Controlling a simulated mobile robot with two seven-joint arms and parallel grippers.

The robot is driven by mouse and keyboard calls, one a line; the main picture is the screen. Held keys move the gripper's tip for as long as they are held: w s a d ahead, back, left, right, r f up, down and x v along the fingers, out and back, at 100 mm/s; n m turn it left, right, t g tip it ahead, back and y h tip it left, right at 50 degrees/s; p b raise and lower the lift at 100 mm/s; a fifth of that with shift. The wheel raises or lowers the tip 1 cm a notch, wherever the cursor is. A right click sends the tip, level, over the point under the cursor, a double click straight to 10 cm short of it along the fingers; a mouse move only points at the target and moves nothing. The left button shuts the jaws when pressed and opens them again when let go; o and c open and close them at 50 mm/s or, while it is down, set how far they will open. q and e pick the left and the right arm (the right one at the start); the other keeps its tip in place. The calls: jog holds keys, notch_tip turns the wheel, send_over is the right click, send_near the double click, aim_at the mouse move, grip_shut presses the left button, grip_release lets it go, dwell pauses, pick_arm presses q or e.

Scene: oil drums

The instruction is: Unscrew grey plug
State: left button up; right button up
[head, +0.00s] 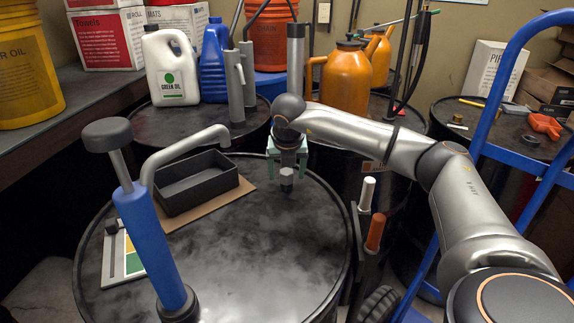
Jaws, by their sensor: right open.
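The grey plug (286,181) sits near the far edge of the black drum top (262,245), a small upright grey piece. My right gripper (287,166) points down right above it, with its green-tipped fingers apart on either side of the plug's upper end. Whether the fingers touch the plug cannot be told. My right arm reaches in from the lower right. My left gripper is out of view.
A blue hand pump (152,245) and a curved grey spout (185,148) rise from the drum's left side. A black tray (196,190) lies on cardboard there. Drums with jugs stand behind. A blue hand truck (487,105) stands right.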

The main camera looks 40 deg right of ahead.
grip_shut()
dwell(0.8)
